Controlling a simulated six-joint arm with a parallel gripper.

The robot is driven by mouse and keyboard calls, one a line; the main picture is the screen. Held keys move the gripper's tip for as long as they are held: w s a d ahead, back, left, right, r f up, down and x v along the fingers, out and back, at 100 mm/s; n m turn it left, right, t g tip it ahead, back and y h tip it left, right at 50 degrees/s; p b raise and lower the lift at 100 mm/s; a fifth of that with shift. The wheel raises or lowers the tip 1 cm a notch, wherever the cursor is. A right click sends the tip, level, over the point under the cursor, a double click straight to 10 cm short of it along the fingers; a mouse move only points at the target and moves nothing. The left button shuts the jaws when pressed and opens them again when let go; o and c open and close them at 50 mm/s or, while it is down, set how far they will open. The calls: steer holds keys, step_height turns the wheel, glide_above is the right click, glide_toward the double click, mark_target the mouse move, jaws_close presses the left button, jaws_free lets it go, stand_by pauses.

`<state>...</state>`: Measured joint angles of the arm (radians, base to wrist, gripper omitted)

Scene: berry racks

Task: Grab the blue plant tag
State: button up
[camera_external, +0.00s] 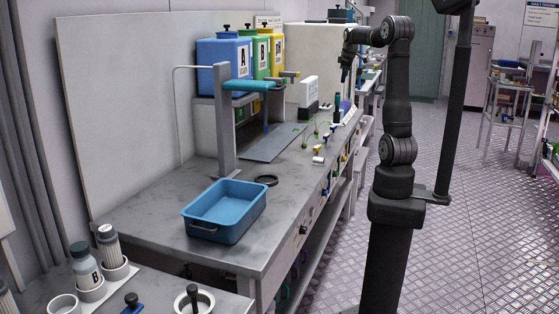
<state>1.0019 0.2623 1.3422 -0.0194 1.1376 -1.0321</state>
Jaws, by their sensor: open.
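My gripper (343,78) hangs from my raised arm, pointing down above the far end of the grey bench (285,222). It is open, and I see nothing between its fingers. Small items with thin green stems (306,132) stand on the bench below and left of my gripper. A small blue-violet piece (346,105) shows at the bench's right edge, below my gripper. It is too small to tell whether it is the blue plant tag. I cannot make out the tag with certainty anywhere else.
A blue tray (224,211) stands on the near bench, with a dark ring (266,180) behind it. A grey stand with a teal bar (252,86) rises in front of blue, green and yellow containers. A small white piece (318,160) lies near the right edge.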

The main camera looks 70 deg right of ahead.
steer(key=n+g, duration=0.3)
steer(key=n, duration=1.2)
glide_above(333, 127)
steer(key=w+a, duration=0.2)
steer(key=a, duration=0.3)
step_height(333, 127, down, 14)
steer(key=f, duration=0.1)
steer(key=x, duration=1.1)
steer(key=shift+s+d+f, duration=0.15)
steer(key=shift+s+d, duration=0.1)
steer(key=shift+d, duration=0.25)
steer(key=shift+s+x, duration=0.1)
steer(key=shift+x, duration=1.25)
steer(key=shift+s+x, duration=0.15)
steer(key=shift+x, duration=1.15)
steer(key=shift+a, duration=0.15)
jaws_close()
